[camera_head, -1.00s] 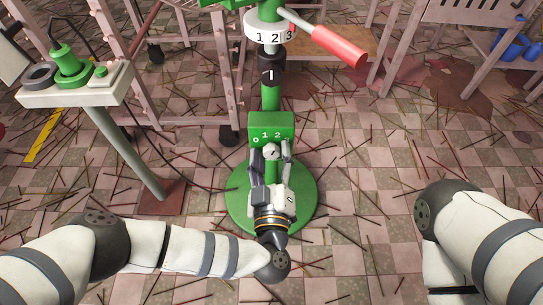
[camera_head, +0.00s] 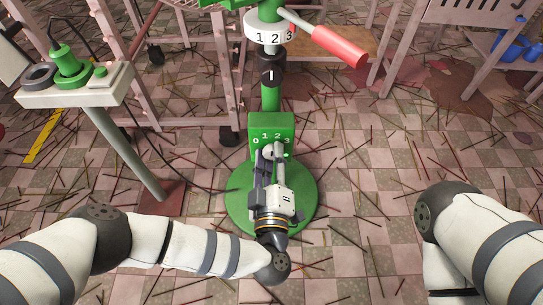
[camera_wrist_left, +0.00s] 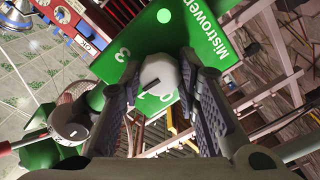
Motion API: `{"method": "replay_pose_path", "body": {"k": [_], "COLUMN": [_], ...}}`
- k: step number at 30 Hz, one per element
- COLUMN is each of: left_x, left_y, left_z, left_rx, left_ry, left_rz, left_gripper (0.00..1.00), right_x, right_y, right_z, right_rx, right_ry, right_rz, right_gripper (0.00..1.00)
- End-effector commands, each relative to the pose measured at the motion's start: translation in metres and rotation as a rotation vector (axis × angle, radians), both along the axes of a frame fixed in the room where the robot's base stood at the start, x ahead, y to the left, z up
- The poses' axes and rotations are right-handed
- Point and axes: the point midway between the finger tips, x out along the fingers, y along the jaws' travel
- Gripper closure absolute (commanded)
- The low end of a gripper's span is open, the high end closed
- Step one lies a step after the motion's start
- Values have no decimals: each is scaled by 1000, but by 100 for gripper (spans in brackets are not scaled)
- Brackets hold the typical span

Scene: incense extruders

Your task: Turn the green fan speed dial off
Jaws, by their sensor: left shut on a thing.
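The green fan speed dial box (camera_head: 285,125) stands on a round green base (camera_head: 240,205), with white numbers 0 to 3 on its face. Its small pale knob (camera_wrist_left: 160,72) has a dark pointer line, slanting to the lower left in the left wrist view. I cannot tell for sure which number it points at. My left gripper (camera_head: 270,155) is at the box front, its two fingers on either side of the knob and shut on it. In the left wrist view the fingers (camera_wrist_left: 163,78) hide part of the box face. My right gripper is out of view; only my right arm shows.
Above the box a green post carries a black knob (camera_head: 271,72), a white numbered ring (camera_head: 268,37) and a red-handled lever (camera_head: 340,46). A white stand (camera_head: 75,93) with green parts is at the left. Thin sticks litter the tiled floor.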

Motion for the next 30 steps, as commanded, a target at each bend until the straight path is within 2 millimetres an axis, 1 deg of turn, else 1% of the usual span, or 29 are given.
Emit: {"method": "replay_pose_path", "body": {"k": [21,30], "left_x": [0,0], "left_y": [0,-1], "left_z": [-1,-1], "left_rx": [-677,-923], "left_ry": [1,1], "left_rz": [0,-1], "left_gripper": [98,98], "right_x": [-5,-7], "right_y": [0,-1], "right_z": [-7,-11], "right_rx": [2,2], "right_ry": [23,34], "right_rz": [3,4], "right_gripper": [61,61]}}
